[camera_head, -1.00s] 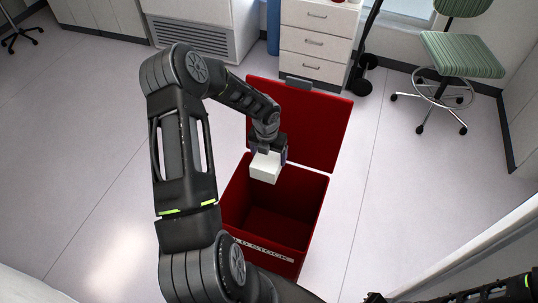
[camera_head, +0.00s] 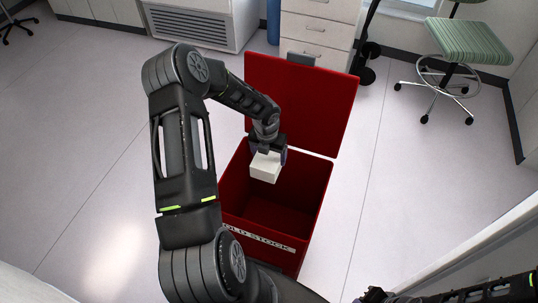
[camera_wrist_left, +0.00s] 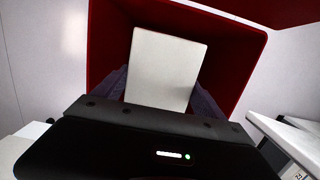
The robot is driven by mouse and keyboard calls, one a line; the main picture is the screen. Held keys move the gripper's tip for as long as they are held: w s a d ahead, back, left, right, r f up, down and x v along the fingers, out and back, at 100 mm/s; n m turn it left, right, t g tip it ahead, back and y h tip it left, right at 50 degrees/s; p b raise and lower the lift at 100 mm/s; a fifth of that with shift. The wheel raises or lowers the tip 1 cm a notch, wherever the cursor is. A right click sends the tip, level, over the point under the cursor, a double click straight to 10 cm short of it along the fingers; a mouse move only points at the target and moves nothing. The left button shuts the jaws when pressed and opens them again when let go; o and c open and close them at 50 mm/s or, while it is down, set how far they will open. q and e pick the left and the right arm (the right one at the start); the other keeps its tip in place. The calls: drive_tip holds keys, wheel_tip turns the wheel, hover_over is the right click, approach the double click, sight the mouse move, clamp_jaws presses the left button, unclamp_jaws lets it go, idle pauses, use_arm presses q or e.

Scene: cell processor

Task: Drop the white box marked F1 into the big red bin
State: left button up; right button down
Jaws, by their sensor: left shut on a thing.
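The white box (camera_head: 265,167) is held in my left gripper (camera_head: 268,154), over the back left part of the open red bin (camera_head: 313,225). In the left wrist view the white box (camera_wrist_left: 165,68) sits between the two fingers, with the red bin's walls (camera_wrist_left: 232,50) around and beyond it. No F1 mark can be read on the faces I see. The bin's lid (camera_head: 300,100) stands open at the back. The bin's front carries a white label, partly hidden by my left arm. My right gripper (camera_head: 375,296) shows only in part at the bottom edge.
A white drawer cabinet (camera_head: 318,35) stands behind the bin. A green stool (camera_head: 465,45) is at the back right. A white edge (camera_head: 480,240) runs along the lower right. The floor left and right of the bin is clear.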

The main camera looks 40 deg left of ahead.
sight(268, 156)
use_arm(q)
drive_tip(key=shift+r, duration=0.1)
drive_tip(key=shift+w+a, duration=0.1)
drive_tip(key=shift+w, duration=0.15)
drive_tip(key=o, duration=2)
drive_tip(key=r, duration=0.5)
drive_tip(key=s+r, duration=0.1)
drive_tip(key=r, duration=0.1)
drive_tip(key=shift+d+r, duration=0.2)
drive_tip(key=shift+r, duration=0.15)
